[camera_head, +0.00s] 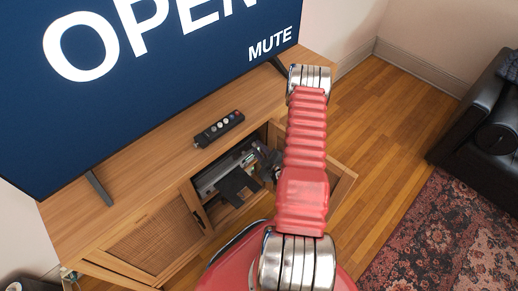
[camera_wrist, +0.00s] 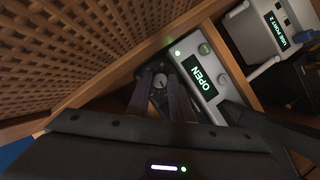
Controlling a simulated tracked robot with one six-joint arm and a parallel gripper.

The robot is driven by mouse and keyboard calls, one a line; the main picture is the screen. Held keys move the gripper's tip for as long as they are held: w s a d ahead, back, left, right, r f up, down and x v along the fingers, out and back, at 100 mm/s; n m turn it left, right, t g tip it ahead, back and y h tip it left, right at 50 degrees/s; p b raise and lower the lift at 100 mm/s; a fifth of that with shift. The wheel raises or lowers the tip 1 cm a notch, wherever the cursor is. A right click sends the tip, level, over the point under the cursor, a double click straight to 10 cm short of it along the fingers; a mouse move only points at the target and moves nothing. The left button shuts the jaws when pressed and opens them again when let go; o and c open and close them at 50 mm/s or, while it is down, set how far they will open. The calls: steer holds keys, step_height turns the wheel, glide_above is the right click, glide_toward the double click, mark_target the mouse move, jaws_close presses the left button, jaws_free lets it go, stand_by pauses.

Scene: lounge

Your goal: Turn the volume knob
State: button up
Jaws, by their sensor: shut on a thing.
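In the head view the device (camera_head: 212,179) sits inside the open cabinet compartment. My gripper (camera_head: 268,158) reaches in at the right of that compartment, and the knob is hidden there.
The wooden TV cabinet (camera_head: 150,181) carries a large screen (camera_head: 160,75) showing "OPEN" and "MUTE" and a black remote (camera_head: 219,129). An open cabinet door (camera_head: 342,180) stands right of my arm. Wood floor (camera_head: 385,105) is clear at right.

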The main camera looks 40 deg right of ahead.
jaws_close()
steer(key=shift+m, duration=0.3)
steer(key=shift+y, duration=0.3)
steer(key=o, duration=0.9)
jaws_free()
steer(key=v, duration=1.3)
steer(key=shift+s+a+r, duration=0.15)
steer(key=shift+s+r, duration=0.05)
steer(key=shift+s, duration=0.15)
